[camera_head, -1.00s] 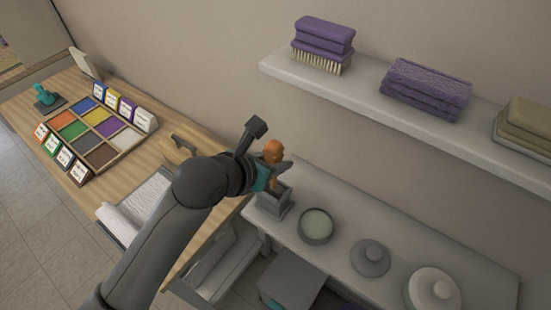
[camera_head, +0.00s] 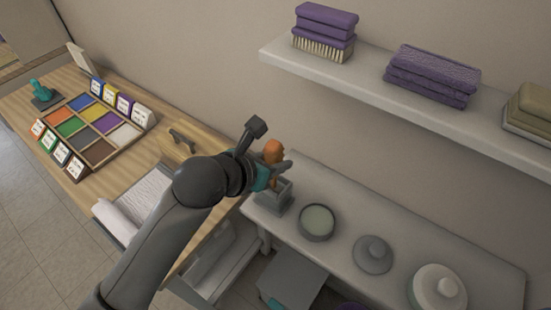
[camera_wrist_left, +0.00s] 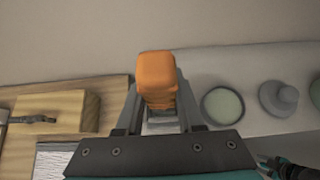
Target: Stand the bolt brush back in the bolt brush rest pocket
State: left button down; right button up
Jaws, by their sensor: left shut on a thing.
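The bolt brush (camera_head: 274,151) has an orange handle and stands roughly upright. My left gripper (camera_head: 268,178) is shut on it. In the left wrist view the orange handle (camera_wrist_left: 157,75) rises between the two fingers (camera_wrist_left: 160,112). The grey box-like rest pocket (camera_head: 273,197) stands on the pale counter directly below the gripper. The brush's lower end is hidden by the gripper and pocket, so I cannot tell how far inside it is. A dark shape at the lower right of the left wrist view may be my right gripper (camera_wrist_left: 272,164); its jaws are unclear.
A round dish (camera_head: 317,222) and lidded jars (camera_head: 373,254) stand right of the pocket. A wall shelf (camera_head: 400,102) holds a brush and folded cloths above. A wooden bench (camera_head: 72,186) with a colour tray (camera_head: 97,130) lies left.

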pick_arm(q)
jog(key=shift+c, duration=2.2)
grip_release()
jog(key=shift+s, duration=0.1)
jog(key=p+v, duration=0.7)
jog(key=v, duration=0.7)
jog(key=shift+r+p, duration=0.2)
jog(key=shift+p, duration=0.15)
jog(key=shift+a, duration=0.15)
dwell(0.6)
